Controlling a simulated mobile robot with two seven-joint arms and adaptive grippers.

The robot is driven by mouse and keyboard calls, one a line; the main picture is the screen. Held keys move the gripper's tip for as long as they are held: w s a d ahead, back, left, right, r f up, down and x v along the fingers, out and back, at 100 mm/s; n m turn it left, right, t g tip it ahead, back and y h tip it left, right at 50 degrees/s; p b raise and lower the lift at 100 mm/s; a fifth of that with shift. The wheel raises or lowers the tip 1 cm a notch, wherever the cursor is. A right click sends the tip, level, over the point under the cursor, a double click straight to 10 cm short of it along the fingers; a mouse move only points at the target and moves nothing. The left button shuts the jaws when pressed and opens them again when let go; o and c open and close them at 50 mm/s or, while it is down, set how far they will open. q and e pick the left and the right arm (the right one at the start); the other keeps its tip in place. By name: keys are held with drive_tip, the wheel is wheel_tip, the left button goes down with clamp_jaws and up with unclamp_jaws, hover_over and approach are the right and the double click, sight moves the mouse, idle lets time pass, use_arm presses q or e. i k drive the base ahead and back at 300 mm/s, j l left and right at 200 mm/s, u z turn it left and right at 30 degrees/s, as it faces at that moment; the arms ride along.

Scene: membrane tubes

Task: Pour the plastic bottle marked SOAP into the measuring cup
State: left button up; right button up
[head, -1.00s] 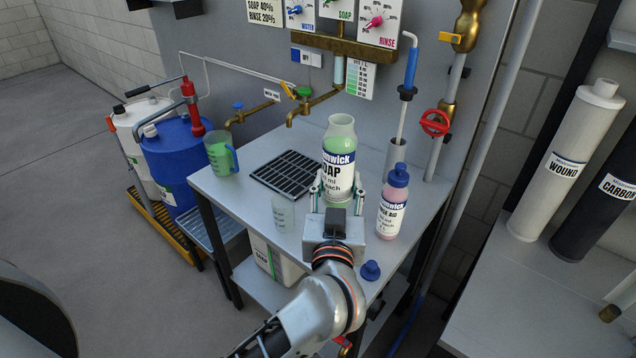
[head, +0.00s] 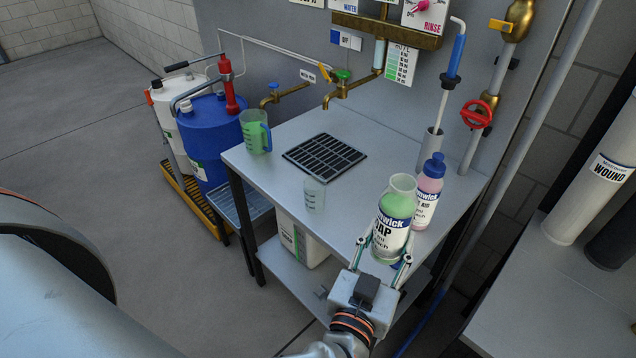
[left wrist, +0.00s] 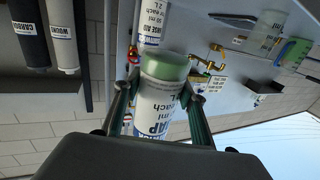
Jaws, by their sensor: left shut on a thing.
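The SOAP bottle (head: 392,232) is uncapped, with green contents and a white-and-blue label. My left gripper (head: 385,250) is shut around its body, near the table's front right part. The bottle looks roughly upright in the head view, its open mouth facing up. The left wrist view also shows the bottle (left wrist: 160,105) between the two fingers. A small clear cup (head: 314,195) with faint markings stands on the table, left of the bottle, and looks empty. A green-filled jug with a blue handle (head: 254,133) stands at the table's back left. My right gripper is out of view.
A blue-capped RINSE AID bottle (head: 428,192) stands just behind the SOAP bottle. A black drain grate (head: 324,155) lies mid-table under brass taps (head: 340,90). The grey tabletop (head: 270,165) has free room around the clear cup. A blue drum (head: 200,130) stands at left.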

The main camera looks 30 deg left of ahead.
sight(315, 186)
drive_tip(key=k+j+z, duration=0.1)
drive_tip(key=j, duration=0.3)
drive_tip(key=k+j+z, duration=0.15)
drive_tip(key=j, duration=0.2)
drive_tip(key=k+j+z, duration=0.1)
drive_tip(key=j, duration=0.25)
drive_tip(key=k+j+z, duration=0.1)
drive_tip(key=j, duration=0.25)
drive_tip(key=k+j+z, duration=0.15)
drive_tip(key=j, duration=0.2)
